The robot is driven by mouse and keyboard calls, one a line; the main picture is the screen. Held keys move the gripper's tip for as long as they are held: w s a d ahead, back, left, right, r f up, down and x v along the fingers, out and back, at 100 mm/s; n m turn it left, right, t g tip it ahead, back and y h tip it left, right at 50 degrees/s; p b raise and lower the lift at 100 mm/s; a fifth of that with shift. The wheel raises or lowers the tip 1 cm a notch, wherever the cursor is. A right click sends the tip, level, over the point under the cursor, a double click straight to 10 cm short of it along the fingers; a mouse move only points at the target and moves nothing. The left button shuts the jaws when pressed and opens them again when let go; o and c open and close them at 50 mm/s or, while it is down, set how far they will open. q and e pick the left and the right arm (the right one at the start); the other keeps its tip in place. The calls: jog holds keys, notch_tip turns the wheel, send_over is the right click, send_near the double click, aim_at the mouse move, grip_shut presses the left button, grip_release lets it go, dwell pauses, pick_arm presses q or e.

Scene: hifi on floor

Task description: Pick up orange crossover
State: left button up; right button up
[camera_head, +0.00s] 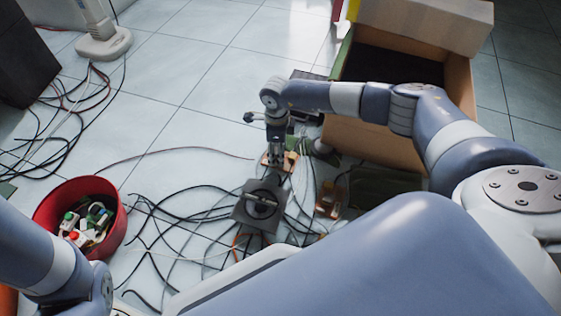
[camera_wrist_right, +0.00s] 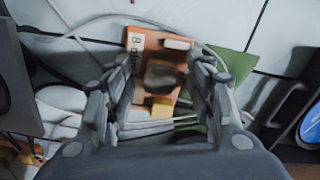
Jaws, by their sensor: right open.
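The orange crossover (camera_wrist_right: 150,45) is a flat orange circuit board with a white part, a dark round part and a yellowish block. It lies on the floor between the fingers of my right gripper (camera_wrist_right: 160,88) in the right wrist view. My right gripper is open, with one finger on each side of the board; I cannot tell whether they touch it. In the head view my right gripper (camera_head: 276,158) points down over the orange crossover (camera_head: 266,161), which it partly hides. My left arm shows at the lower left, but its gripper is not visible.
A grey square speaker part (camera_head: 243,213) and a second orange-brown part (camera_head: 329,203) lie nearby among loose cables. A red bowl (camera_head: 118,235) of small parts stands at left. Tiles at the upper middle are clear.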

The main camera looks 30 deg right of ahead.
grip_shut()
jog(key=shift+r, duration=0.15)
notch_tip(320, 180, up, 11)
jog(key=p, duration=0.9)
